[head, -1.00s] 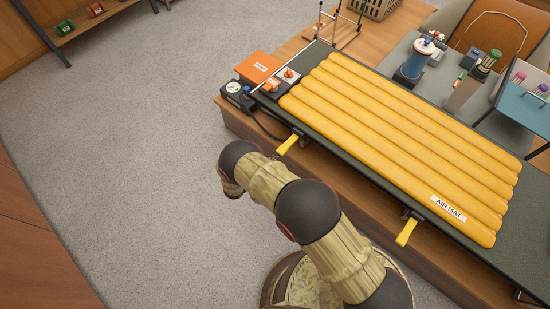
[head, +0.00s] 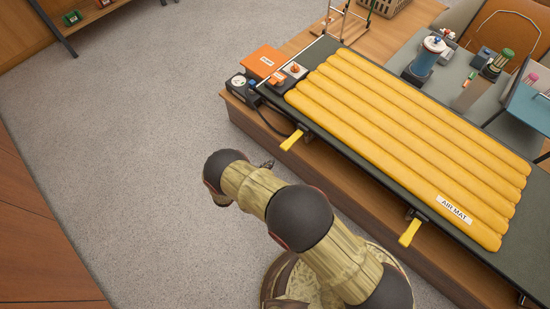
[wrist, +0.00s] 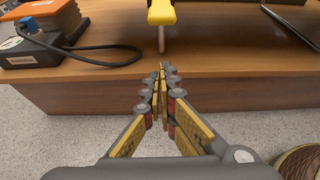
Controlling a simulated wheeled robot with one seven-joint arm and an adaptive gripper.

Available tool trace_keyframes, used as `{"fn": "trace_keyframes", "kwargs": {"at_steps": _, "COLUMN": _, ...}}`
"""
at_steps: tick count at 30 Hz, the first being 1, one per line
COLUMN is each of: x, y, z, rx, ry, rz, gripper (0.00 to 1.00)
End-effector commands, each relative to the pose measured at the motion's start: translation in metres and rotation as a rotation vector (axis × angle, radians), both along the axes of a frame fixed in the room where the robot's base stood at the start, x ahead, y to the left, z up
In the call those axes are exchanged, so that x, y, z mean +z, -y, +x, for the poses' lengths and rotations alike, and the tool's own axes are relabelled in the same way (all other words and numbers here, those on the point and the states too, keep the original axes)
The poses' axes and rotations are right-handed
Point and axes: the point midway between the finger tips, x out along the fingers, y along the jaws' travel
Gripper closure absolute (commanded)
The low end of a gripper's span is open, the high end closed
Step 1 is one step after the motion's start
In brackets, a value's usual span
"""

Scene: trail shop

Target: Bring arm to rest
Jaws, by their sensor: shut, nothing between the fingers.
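My gripper (wrist: 161,88) is shut and empty in the wrist view, with its fingertips together. It hangs over the carpet in front of the wooden bench (wrist: 240,90). A yellow clamp handle (wrist: 161,12) is just beyond the fingertips, apart from them. In the head view my arm bends out from its base at the bottom, left of the bench. Most of my gripper is hidden there behind the arm; only a small dark part shows past the wrist.
A yellow air mat (head: 410,140) lies on the dark board on the bench. A gauge box (head: 240,84) with a black hose sits at the bench's left end, beside an orange box (head: 264,61). Another yellow clamp handle (head: 409,233) juts from the front edge. Carpet (head: 130,130) at left is clear.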

Motion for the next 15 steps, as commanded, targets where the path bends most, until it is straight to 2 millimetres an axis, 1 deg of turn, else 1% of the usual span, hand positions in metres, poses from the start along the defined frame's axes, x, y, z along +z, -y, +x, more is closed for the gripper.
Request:
{"fn": "trace_keyframes", "kwargs": {"at_steps": 1, "x": 0.005, "y": -0.005, "z": -0.006, "rx": 0.001, "ry": 0.000, "rz": 0.000, "gripper": 1.00}}
{"fn": "trace_keyframes", "kwargs": {"at_steps": 3, "x": 0.007, "y": -0.010, "z": -0.012, "rx": 0.002, "ry": 0.000, "rz": 0.000, "gripper": 1.00}}
{"fn": "trace_keyframes", "kwargs": {"at_steps": 6, "x": 0.008, "y": -0.013, "z": -0.018, "rx": -0.001, "ry": 0.000, "rz": 0.000, "gripper": 1.00}}
{"fn": "trace_keyframes", "kwargs": {"at_steps": 15, "x": 0.008, "y": -0.015, "z": -0.021, "rx": -0.001, "ry": -0.001, "rz": -0.001, "gripper": 1.00}}
